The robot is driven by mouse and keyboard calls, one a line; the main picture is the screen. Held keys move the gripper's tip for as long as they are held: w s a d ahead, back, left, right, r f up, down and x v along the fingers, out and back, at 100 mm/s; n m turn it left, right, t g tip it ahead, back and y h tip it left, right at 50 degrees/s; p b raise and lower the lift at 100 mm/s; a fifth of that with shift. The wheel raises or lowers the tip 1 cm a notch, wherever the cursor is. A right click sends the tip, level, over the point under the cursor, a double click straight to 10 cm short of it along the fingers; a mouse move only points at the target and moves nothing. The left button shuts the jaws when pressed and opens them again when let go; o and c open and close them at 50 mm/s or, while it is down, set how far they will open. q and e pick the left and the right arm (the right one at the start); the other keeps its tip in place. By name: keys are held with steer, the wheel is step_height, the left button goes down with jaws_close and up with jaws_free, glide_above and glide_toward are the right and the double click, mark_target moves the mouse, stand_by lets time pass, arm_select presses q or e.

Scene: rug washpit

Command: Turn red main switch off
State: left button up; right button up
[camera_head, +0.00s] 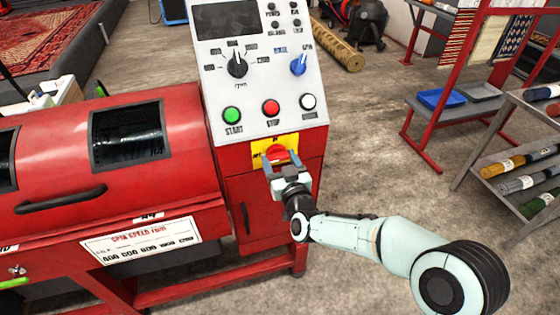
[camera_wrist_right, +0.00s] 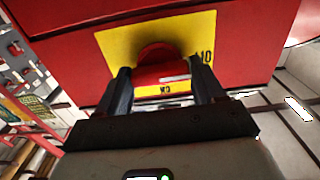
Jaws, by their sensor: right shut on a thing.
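The red main switch (camera_head: 277,153) is a red knob on a yellow plate (camera_head: 259,149), on the red front below the white control panel. My right gripper (camera_head: 281,161) reaches up to it from below, its two fingers on either side of the knob and shut on it. In the right wrist view the red knob (camera_wrist_right: 162,72) sits between the fingers (camera_wrist_right: 165,88), in front of the yellow plate (camera_wrist_right: 198,35). Part of the knob and plate is hidden by the fingers. My left gripper is out of view.
The white control panel (camera_head: 245,75) above has a green start button (camera_head: 232,115), a red stop button (camera_head: 270,107), a white button (camera_head: 308,101), a black dial (camera_head: 237,65) and a blue dial (camera_head: 299,64). A rack of rolls (camera_head: 515,160) stands right. Floor between is clear.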

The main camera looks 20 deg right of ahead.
steer(key=o, duration=1)
steer(key=shift+o, duration=0.2)
steer(key=shift+s, duration=0.1)
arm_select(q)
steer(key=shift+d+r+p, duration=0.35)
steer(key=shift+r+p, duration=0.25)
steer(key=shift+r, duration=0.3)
arm_select(e)
steer(key=s, duration=1.3)
steer(key=shift+s+d, duration=0.15)
steer(key=shift+d, duration=0.1)
steer(key=shift+f, duration=0.1)
